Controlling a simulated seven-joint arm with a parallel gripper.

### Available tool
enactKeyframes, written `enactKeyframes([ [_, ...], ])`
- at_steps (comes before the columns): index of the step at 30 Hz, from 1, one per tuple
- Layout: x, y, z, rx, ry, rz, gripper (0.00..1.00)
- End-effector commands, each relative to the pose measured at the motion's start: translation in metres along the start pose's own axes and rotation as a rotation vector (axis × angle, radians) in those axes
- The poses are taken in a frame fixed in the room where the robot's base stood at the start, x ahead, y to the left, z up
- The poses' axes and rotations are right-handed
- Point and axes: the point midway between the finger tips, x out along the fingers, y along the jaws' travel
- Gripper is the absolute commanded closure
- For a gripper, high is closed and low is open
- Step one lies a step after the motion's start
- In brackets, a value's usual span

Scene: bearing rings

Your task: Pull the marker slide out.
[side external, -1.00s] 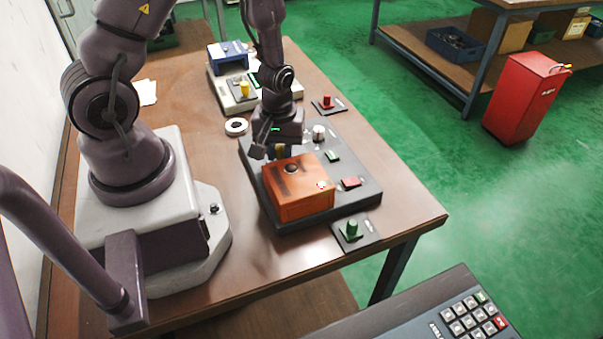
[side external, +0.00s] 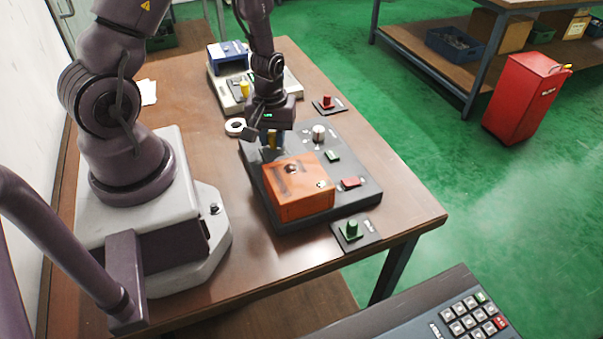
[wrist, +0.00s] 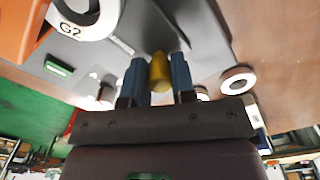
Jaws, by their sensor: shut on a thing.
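The orange housing (side external: 300,195) sits on the dark base panel (side external: 350,203). My gripper (side external: 270,138) is just beyond the housing's far side, low over the panel. In the wrist view my gripper (wrist: 156,78) has its two blue fingers shut on a yellow cylindrical grip (wrist: 160,72). The same yellow grip (side external: 272,141) shows small below my gripper in the side view. I take it for the marker slide's handle; the rest of the slide cannot be made out. A white ring-shaped piece marked G2 (wrist: 95,22) shows beside the housing in the wrist view.
The panel carries a pale knob (side external: 318,132), a green button (side external: 333,156) and a red button (side external: 351,182). A white ring (side external: 235,126) lies on the table left of my gripper.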

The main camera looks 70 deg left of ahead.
Motion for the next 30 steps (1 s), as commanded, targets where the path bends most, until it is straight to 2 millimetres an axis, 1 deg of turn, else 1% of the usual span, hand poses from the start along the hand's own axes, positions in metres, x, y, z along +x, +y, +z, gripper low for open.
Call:
enactKeyframes([
  [3, -0.001, -0.004, -0.008, -0.003, 0.003, 0.002, 0.93],
  [30, -0.001, -0.030, -0.054, -0.002, 0.005, 0.003, 0.93],
])
